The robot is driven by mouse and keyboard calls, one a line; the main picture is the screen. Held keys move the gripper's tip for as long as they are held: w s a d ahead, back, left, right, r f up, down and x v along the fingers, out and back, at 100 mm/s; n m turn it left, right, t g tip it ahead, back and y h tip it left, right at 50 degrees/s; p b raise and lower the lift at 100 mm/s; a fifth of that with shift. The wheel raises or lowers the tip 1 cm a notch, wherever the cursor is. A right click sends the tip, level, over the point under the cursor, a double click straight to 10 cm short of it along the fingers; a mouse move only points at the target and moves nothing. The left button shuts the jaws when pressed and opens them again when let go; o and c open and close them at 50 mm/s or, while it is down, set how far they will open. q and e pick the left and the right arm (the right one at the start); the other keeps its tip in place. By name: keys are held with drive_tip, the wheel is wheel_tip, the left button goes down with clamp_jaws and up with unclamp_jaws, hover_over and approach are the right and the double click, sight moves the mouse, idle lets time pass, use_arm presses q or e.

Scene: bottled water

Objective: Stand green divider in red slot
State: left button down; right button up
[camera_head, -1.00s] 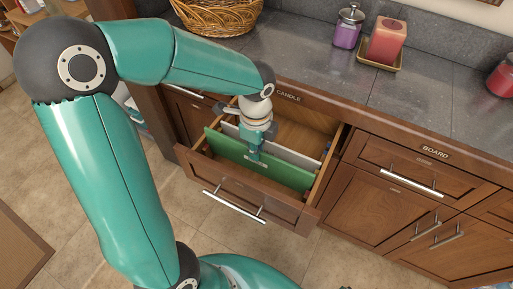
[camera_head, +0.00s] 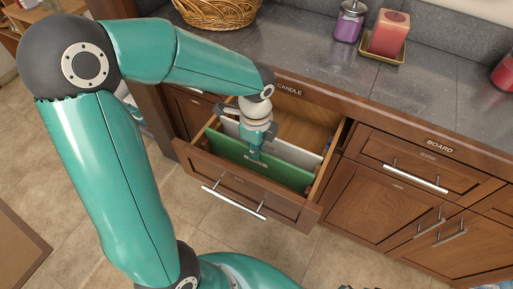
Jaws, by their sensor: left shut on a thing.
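The green divider (camera_head: 285,173) stands upright across the inside of an open wooden drawer (camera_head: 245,186), near its front panel. My left gripper (camera_head: 254,153) reaches down into the drawer from above and is shut on the divider's top edge, near its middle. A white divider (camera_head: 297,153) stands behind the green one, roughly parallel to it. I cannot make out a red slot; the drawer floor under the green divider is hidden. My right gripper is not in view.
A wicker basket (camera_head: 217,11), a jar with purple contents (camera_head: 349,24) and a red candle on a tray (camera_head: 389,35) stand on the grey counter (camera_head: 330,72). Closed cabinets with handles (camera_head: 402,178) are to the right of the drawer. Tiled floor lies in front.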

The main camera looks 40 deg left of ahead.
use_arm(q)
drive_tip(key=shift+f+b, duration=0.85)
drive_tip(key=shift+f, duration=0.25)
drive_tip(key=c, duration=1.2)
unclamp_jaws()
wheel_tip(320, 180, up, 12)
